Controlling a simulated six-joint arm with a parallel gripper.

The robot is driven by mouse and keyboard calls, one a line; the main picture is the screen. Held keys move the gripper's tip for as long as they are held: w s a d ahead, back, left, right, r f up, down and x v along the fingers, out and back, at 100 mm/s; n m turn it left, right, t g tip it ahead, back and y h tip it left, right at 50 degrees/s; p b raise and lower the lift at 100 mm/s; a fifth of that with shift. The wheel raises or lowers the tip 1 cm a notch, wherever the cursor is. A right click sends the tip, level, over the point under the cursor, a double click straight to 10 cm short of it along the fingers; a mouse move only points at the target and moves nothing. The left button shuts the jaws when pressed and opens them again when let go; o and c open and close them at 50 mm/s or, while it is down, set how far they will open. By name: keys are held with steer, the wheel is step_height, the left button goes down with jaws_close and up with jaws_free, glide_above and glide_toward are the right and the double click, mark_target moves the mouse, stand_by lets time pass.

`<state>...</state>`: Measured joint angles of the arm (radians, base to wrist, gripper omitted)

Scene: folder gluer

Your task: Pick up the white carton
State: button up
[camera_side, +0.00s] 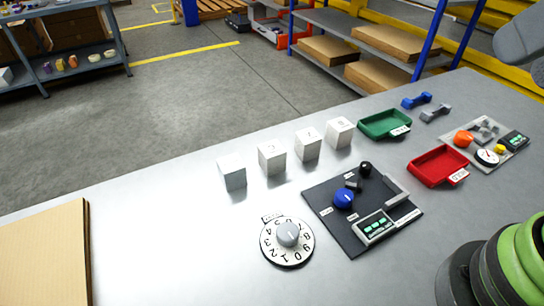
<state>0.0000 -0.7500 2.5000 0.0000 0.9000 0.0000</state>
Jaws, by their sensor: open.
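Several white box-shaped cartons stand apart in a slanting row on the grey metal table. The nearest carton (232,172) is at the left end and shows no clear marking on top. Another carton (272,157) stands to its right, then a third (308,145), and the farthest (340,132) is by the green tray. These three have small marks on top, too small to read surely. My gripper's fingers are not in view; only grey and green parts of my arm show at the right edge.
A numbered dial (287,240) and a dark control panel (362,212) lie in front of the cartons. A green tray (384,124), red tray (438,166) and gauge panel (491,145) are at right. A cardboard stack (45,258) is at left. The table between is clear.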

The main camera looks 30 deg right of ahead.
steer(key=shift+w, duration=0.1)
steer(key=n+g+h, duration=0.2)
steer(key=n+g, duration=0.1)
steer(key=n, duration=0.1)
glide_above(273, 149)
steer(key=s, duration=0.4)
step_height(273, 149, down, 20)
steer(key=x, duration=0.3)
steer(key=shift+f, duration=0.3)
steer(key=shift+w+x, duration=0.25)
steer(key=shift+x, duration=1.3)
steer(key=shift+w+x, duration=0.25)
steer(key=shift+x, duration=1.35)
steer(key=shift+r, duration=0.2)
steer(key=c, duration=1)
